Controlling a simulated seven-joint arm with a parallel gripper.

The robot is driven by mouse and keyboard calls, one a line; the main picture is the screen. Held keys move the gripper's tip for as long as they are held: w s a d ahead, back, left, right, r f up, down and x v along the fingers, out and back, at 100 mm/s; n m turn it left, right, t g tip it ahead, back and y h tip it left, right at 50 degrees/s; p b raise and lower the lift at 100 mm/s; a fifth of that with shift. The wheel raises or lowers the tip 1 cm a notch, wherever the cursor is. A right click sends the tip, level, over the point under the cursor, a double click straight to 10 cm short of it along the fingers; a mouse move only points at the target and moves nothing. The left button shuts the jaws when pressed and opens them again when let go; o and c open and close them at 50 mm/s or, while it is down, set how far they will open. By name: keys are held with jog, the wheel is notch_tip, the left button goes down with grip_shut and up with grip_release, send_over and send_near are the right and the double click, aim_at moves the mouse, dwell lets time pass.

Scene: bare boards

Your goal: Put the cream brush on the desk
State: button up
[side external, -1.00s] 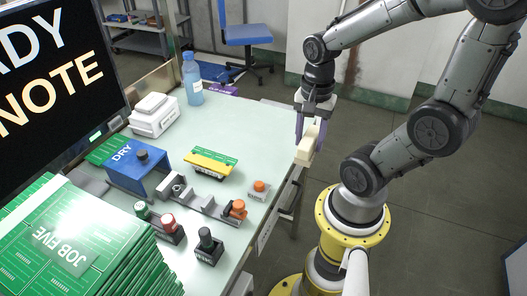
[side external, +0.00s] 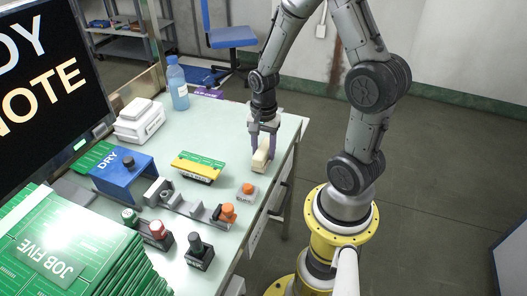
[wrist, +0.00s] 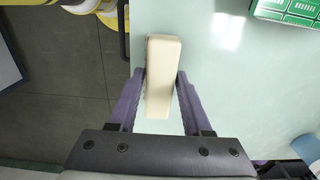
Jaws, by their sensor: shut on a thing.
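The cream brush (side external: 262,155) is a pale block at the right side of the desk (side external: 236,122), near its edge. My gripper (side external: 263,148) points down with its purple fingers on either side of the brush, shut on it. In the wrist view the brush (wrist: 163,75) lies lengthwise between the fingers, over the pale desk top (wrist: 225,110). The brush is at or just above the desk surface; I cannot tell whether it touches.
A blue bottle (side external: 178,85), a white box (side external: 139,122) and a blue DRY block (side external: 124,172) stand farther left. The desk around the brush is clear.

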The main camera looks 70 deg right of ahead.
aim_at(264, 148)
jog(key=shift+f, duration=0.45)
jog(key=shift+f, duration=0.15)
jog(key=o, duration=1.2)
notch_tip(264, 148, up, 12)
jog(key=s+a+r+n+t, duration=0.2)
jog(key=a+r+n, duration=0.1)
jog(key=n, duration=0.3)
jog(key=s+a+r+n+t, duration=0.1)
jog(key=s+a+r+n, duration=0.2)
jog(key=a+n, duration=0.2)
jog(key=s+a+r+n+t, duration=0.2)
jog(key=s+a+r+n, duration=0.1)
jog(key=n, duration=0.4)
jog(key=shift+a+r+t, duration=0.3)
jog(key=shift+a+r, duration=0.3)
jog(key=shift+a, duration=0.15)
